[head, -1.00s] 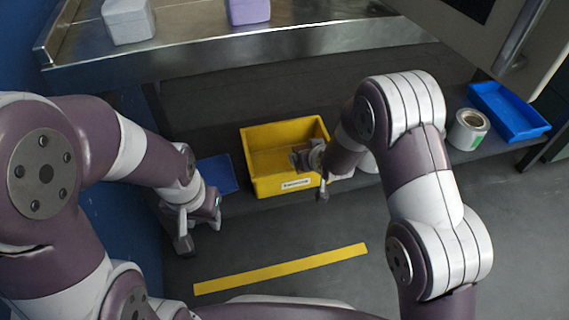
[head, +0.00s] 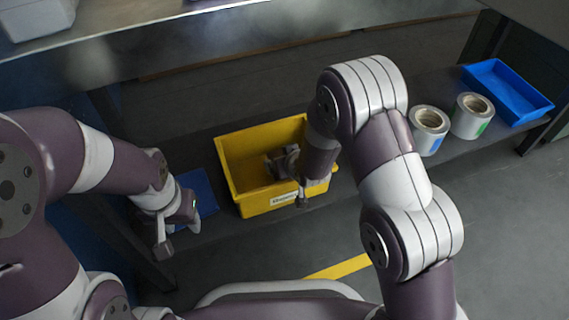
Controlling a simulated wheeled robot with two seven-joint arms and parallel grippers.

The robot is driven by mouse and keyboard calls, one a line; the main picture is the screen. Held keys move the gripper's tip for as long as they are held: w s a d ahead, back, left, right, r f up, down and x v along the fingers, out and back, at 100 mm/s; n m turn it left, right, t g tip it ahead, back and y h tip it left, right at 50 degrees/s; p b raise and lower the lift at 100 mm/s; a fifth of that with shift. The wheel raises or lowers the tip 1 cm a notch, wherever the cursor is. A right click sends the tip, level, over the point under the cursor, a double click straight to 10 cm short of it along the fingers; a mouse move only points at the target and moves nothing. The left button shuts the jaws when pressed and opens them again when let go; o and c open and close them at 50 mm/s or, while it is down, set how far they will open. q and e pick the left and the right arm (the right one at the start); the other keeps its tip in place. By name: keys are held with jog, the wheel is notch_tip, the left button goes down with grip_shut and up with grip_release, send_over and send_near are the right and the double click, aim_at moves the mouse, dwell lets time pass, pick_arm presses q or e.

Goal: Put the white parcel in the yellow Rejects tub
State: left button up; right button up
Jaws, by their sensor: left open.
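A whitish parcel (head: 36,20) sits on the metal table at the top left of the head view, partly cut off by the frame edge. The yellow tub (head: 243,196) stands on the lower shelf near the middle, with a white label on its front that is too small to read. My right gripper (head: 292,182) is over and partly inside the tub, at its right side; its forearm hides part of the tub, and its jaw opening is unclear. My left gripper (head: 178,232) is open and empty, left of the tub and well below the parcel.
A blue tray (head: 198,193) lies left of the tub. The metal table edge (head: 150,30) overhangs the shelf. A yellow line (head: 340,267) marks the floor.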

jog(key=shift+r, duration=0.3)
jog(key=shift+f, duration=0.65)
jog(key=o, duration=0.9)
jog(key=shift+s, duration=0.1)
jog(key=p+v, duration=0.2)
jog(key=v, duration=0.2)
jog(key=p+v, duration=0.2)
jog(key=v, duration=0.2)
jog(key=p+v, duration=0.3)
jog(key=v, duration=0.1)
jog(key=shift+r, duration=0.65)
jog(key=s+d+r+m+g+h, duration=0.1)
jog(key=s+d+r+g, duration=0.1)
jog(key=s+d, duration=0.2)
jog(key=s+d+r+m+g+h, duration=0.1)
jog(key=s+d+r+g, duration=0.1)
jog(key=s+d+r, duration=0.1)
jog(key=s+d+r+m+g, duration=0.1)
jog(key=s+d+r+g, duration=0.2)
jog(key=s+d, duration=0.2)
jog(key=shift+s+d+h, duration=0.2)
jog(key=shift+s+h, duration=0.2)
jog(key=shift+s, duration=0.55)
